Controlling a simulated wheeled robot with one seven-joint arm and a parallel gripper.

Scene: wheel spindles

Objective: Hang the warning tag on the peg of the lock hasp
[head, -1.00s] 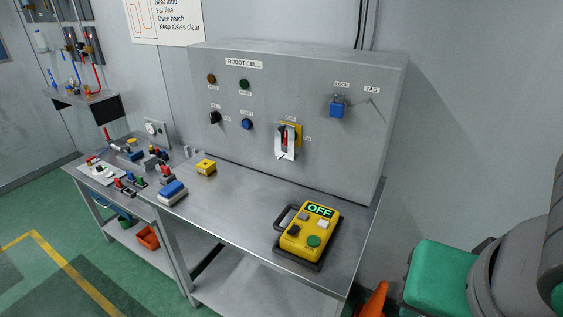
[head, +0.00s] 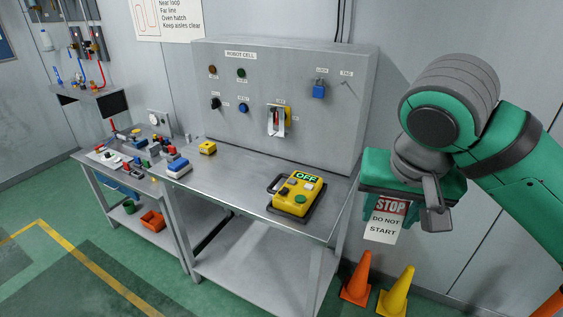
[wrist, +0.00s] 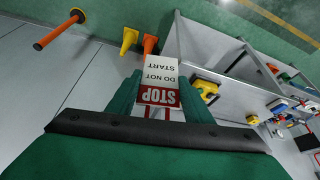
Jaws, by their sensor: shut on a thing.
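The warning tag (head: 388,221) is a red and white card reading "STOP DO NOT START". My gripper (wrist: 158,98) is shut on the tag; in the wrist view the tag (wrist: 160,75) shows between the two green fingers. In the head view the tag hangs below my gripper, right of the bench and apart from the panel. The peg (head: 346,83) is a small thin pin under the "TAG" label at the panel's upper right. A blue padlock (head: 319,91) hangs to its left under "LOCK". How the tag's top is gripped is hidden in the head view.
The grey panel (head: 290,62) stands at the back of the metal bench (head: 225,180). A yellow control box (head: 296,195) showing "OFF" sits near the bench's right end. Orange (head: 357,280) and yellow (head: 395,292) cones stand on the floor below the tag.

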